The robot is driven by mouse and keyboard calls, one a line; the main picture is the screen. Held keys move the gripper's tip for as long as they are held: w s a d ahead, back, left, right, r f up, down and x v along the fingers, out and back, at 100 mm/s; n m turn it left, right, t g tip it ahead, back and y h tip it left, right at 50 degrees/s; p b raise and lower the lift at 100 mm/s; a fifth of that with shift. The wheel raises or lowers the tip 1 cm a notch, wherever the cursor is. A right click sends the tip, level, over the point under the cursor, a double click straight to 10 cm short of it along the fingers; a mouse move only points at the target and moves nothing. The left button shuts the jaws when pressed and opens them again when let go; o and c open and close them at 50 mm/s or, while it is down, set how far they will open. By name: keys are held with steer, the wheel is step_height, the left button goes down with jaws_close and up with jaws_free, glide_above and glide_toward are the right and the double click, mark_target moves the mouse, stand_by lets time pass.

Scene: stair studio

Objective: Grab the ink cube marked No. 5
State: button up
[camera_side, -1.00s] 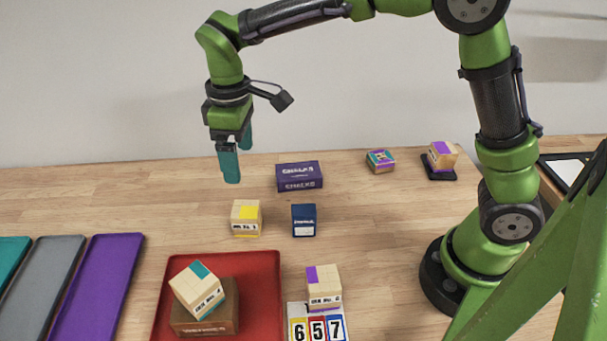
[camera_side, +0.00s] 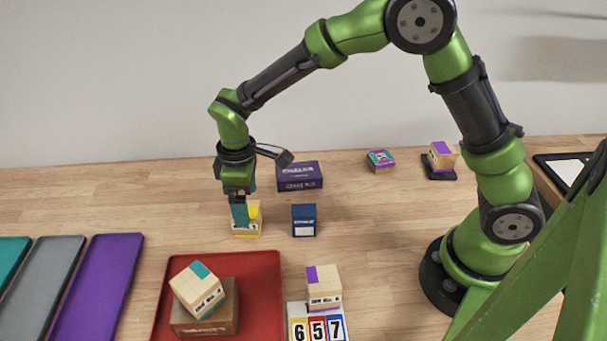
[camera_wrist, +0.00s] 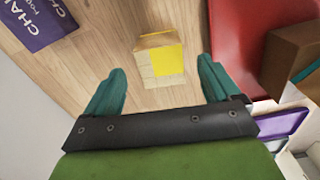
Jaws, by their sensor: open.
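A pale wooden cube with a yellow patch on top (camera_side: 255,216) stands on the table behind the red tray; its printed label is too small to read with certainty. It also shows in the wrist view (camera_wrist: 158,60), between and just beyond my fingertips. My gripper (camera_side: 243,215) is open, with its teal fingers low at the cube, partly covering it in the side view. Similar cubes carry other colours: one with a teal patch (camera_side: 197,290) sits tilted on a brown box, one with a purple patch (camera_side: 323,286) stands by number cards, and another purple-patched one (camera_side: 442,154) stands at the back right.
A dark blue box (camera_side: 304,220) stands close to the right of the yellow-patched cube. A purple chalk box (camera_side: 299,176) lies behind it. The red tray (camera_side: 262,265) with the brown box (camera_side: 205,322) is in front. Coloured trays (camera_side: 97,285) lie at left.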

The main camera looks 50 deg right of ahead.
step_height(320, 180, down, 4)
steer(key=shift+w+a, duration=0.1)
steer(key=shift+a, duration=0.05)
steer(key=c, duration=1.1)
